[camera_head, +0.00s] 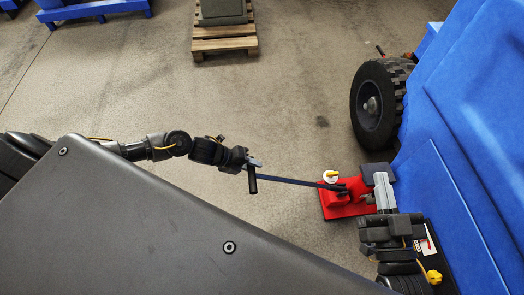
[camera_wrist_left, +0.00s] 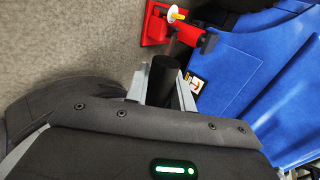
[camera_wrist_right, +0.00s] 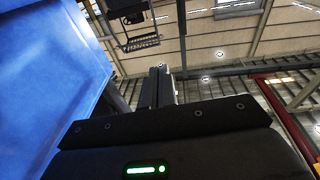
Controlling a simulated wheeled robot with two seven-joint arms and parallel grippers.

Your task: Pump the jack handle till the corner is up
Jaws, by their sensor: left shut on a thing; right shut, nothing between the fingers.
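The red jack (camera_head: 337,208) stands on the floor beside the blue machine (camera_head: 455,150). Its long handle bar (camera_head: 295,182) reaches left, roughly level, to a black grip (camera_head: 252,184). My left gripper (camera_head: 251,164) is shut on that grip, which also shows between the fingers in the left wrist view (camera_wrist_left: 163,78). A white round piece with a yellow pointer (camera_head: 331,176) sits by the jack. My right gripper (camera_head: 383,188) is shut and empty, close to the jack's right side. Whether the machine's corner is raised cannot be told.
A black wheel (camera_head: 372,105) is on the machine's far end. A pallet (camera_head: 224,44) with a grey-green block stands at the back. Blue stands (camera_head: 95,10) are at the far left. The floor between is clear.

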